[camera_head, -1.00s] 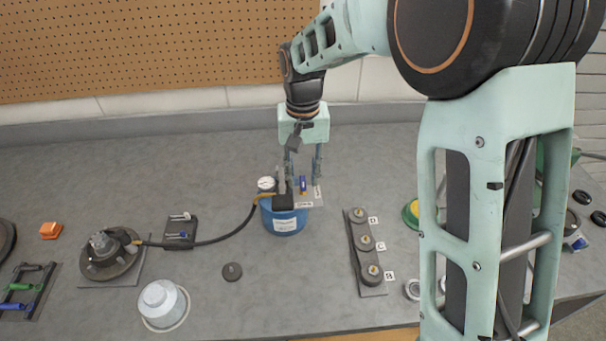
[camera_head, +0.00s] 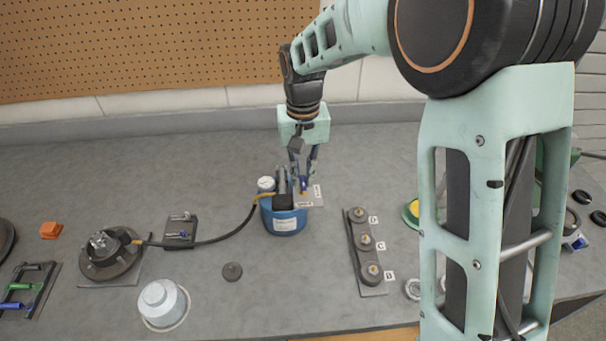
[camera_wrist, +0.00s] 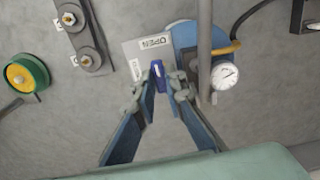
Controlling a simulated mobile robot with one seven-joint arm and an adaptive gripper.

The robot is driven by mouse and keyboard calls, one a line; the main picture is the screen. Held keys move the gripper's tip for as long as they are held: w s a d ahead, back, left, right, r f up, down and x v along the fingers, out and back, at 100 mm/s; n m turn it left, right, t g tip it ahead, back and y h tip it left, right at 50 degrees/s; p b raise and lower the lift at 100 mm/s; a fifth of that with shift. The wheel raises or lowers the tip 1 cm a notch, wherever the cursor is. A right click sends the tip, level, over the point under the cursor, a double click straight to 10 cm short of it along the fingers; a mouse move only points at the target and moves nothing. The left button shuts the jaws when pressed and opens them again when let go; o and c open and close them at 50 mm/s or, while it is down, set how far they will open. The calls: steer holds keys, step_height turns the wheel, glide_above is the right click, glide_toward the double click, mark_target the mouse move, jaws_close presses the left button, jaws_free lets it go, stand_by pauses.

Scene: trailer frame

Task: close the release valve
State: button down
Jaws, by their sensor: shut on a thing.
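The release valve's blue handle (camera_wrist: 158,74) sits beside a grey plate (camera_wrist: 130,50) with an "OPEN" label and a second label. In the head view the blue handle (camera_head: 304,184) is partly covered by my fingers. The valve belongs to a blue pump body (camera_head: 284,219) with a white gauge (camera_head: 266,184), which also shows in the wrist view (camera_wrist: 225,75). My gripper (camera_wrist: 160,88) points down at the handle, one finger on each side, shut on it. In the head view my gripper (camera_head: 304,178) is above the pump's right side.
A black hose (camera_head: 222,239) runs left from the pump to a round dark fixture (camera_head: 108,262). The surface behind is clear.

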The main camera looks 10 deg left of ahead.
steer(key=n, duration=0.4)
steer(key=shift+n, duration=0.3)
steer(key=n+p, duration=0.1)
steer(key=n, duration=0.3)
steer(key=shift+r, duration=0.1)
steer(key=n+p, duration=0.1)
steer(key=n, duration=0.4)
steer(key=shift+n+p, duration=0.8)
steer(key=shift+n, duration=1)
steer(key=c, duration=2)
jaws_free()
